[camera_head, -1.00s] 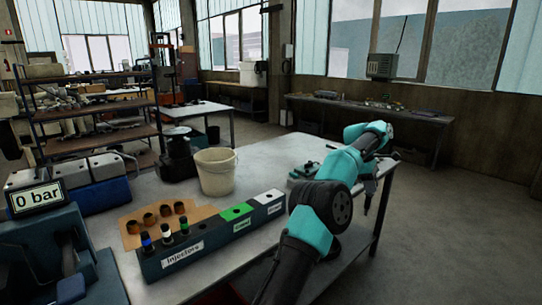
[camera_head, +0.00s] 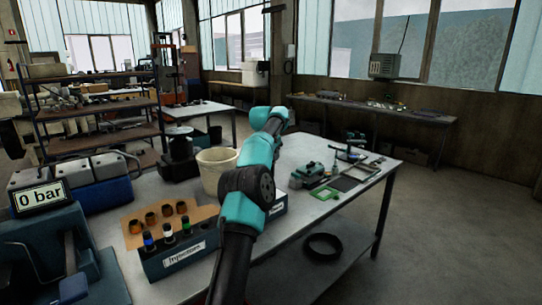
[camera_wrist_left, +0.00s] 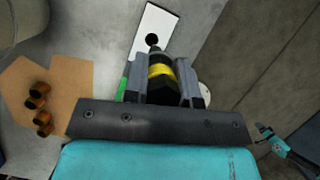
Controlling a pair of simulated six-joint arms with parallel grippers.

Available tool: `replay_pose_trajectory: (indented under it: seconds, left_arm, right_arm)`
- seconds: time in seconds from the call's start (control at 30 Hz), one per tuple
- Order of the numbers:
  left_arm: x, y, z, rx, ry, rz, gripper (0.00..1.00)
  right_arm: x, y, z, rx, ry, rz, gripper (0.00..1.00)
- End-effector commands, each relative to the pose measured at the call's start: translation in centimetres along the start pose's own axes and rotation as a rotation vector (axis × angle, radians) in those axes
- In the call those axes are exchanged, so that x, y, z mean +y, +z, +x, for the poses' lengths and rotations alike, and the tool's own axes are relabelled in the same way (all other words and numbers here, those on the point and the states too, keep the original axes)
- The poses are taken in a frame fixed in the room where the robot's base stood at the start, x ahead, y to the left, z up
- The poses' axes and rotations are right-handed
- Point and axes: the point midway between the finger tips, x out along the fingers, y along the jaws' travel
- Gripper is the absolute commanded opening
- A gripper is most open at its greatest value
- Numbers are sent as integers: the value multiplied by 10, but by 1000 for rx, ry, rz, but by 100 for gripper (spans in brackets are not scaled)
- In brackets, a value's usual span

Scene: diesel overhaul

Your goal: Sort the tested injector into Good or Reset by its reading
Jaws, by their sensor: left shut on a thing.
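My left gripper (camera_wrist_left: 163,88) is shut on an injector (camera_wrist_left: 161,72) with a yellow band and dark body. In the left wrist view the injector is close to the hole of the white section (camera_wrist_left: 158,22) of the rack; I cannot tell whether it touches. A strip of the green section (camera_wrist_left: 122,90) shows beside the jaws. In the head view my left arm hides the gripper, the injector and most of the rack's right end. The rack (camera_head: 168,266), labelled "Injectors", holds blue-, white- and green-topped injectors (camera_head: 169,234) upright. My right gripper (camera_wrist_left: 264,131) is small and far off.
Several copper-coloured cups (camera_head: 151,219) stand on brown card (camera_head: 200,212) behind the rack. A pale bucket (camera_head: 211,172) stands close beyond it. Green equipment (camera_head: 310,174) and a green frame (camera_head: 326,193) lie to the right. A dark ring (camera_head: 323,247) lies lower, below the tabletop.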

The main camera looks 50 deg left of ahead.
Motion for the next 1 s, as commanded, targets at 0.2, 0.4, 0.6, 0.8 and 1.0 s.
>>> replay_pose_trajectory:
  seconds: [0.2,0.4,0.6,0.8,1.0]
  left_arm:
    - [5,-1,-2,-1,8,-20,0]
    - [5,-2,-2,0,7,-18,0]
    - [5,-5,6,1,6,-17,0]
    - [4,-12,23,2,6,-17,0]
    - [4,-20,41,1,6,-17,0]
  right_arm:
    - [0,0,0,0,0,0,52]
    - [0,0,0,0,0,0,52]
    - [0,0,0,0,0,0,52]
    - [0,0,0,0,0,0,52]
    - [0,0,0,0,0,0,52]
